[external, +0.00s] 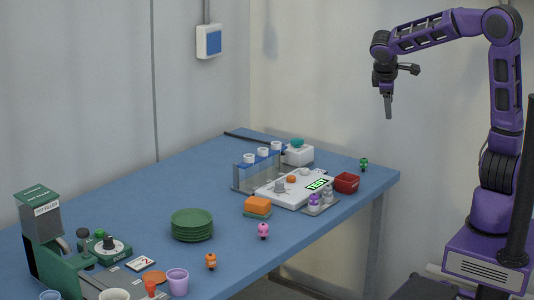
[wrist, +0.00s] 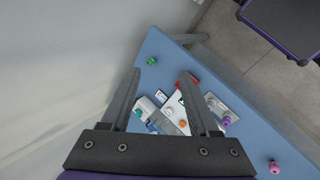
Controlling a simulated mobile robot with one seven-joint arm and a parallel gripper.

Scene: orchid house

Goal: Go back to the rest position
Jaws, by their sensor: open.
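My gripper (external: 388,106) hangs high in the air at the upper right of the external view, pointing down, well above the table and apart from everything on it. In the wrist view my gripper (wrist: 158,102) shows its two dark fingers spread apart with nothing held between them. The purple arm is raised and bent over from its base at the right. The blue table (external: 133,205) lies below and to the left of the gripper.
Green plates (external: 192,225), a pink figure (external: 263,231) and a green pot filler (external: 42,225) stand nearer. The air around my gripper is clear.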

